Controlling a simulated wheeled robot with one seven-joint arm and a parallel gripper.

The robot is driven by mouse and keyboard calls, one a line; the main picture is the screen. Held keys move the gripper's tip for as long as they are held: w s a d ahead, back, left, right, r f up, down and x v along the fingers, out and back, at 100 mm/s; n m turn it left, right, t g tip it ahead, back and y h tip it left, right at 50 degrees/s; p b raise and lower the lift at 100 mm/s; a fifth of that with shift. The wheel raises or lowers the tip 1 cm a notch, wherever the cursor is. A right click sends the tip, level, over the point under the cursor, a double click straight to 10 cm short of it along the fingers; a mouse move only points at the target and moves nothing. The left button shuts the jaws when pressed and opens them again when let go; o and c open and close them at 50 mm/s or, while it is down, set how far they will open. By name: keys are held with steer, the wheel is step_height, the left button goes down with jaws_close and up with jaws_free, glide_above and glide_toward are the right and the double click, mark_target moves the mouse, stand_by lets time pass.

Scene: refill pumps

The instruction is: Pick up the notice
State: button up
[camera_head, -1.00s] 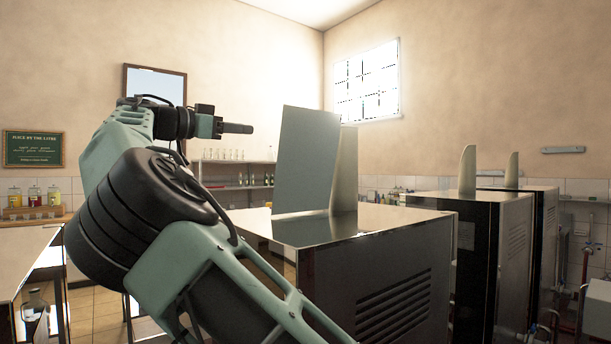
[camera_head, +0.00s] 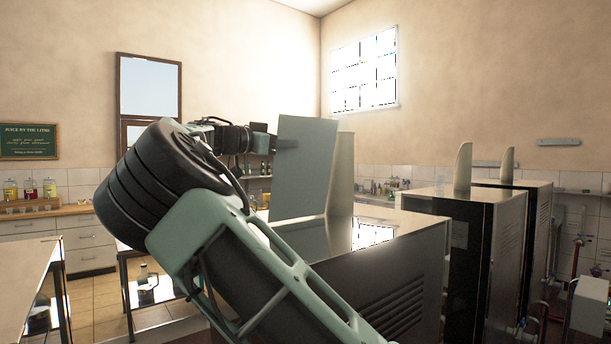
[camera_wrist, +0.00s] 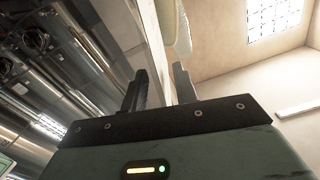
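The notice appears to be the plain grey-blue panel (camera_head: 308,170) standing upright, slightly tilted, on the near steel machine; its printed face does not show. My gripper (camera_head: 286,142) is at the panel's left edge, and a dark finger overlaps that edge in the head view. In the wrist view my gripper (camera_wrist: 160,86) has its two fingers apart. A thin pale edge (camera_wrist: 150,35), likely the panel seen edge-on, runs up beyond the gap between them. I cannot tell whether either finger touches the panel.
A cream upright fin (camera_head: 341,175) stands close behind the panel on the near machine (camera_head: 385,240). More steel machines (camera_head: 470,225) with similar fins stand to the right. A green wall sign (camera_head: 28,141) and a counter with jars (camera_head: 30,189) are at the far left.

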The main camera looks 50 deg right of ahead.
steer(key=shift+r+p+x, duration=0.2)
steer(key=shift+p+x, duration=0.25)
steer(key=shift+x, duration=0.6)
steer(key=shift+d+f, duration=0.15)
steer(key=shift+d, duration=0.1)
jaws_close()
stand_by(0.4)
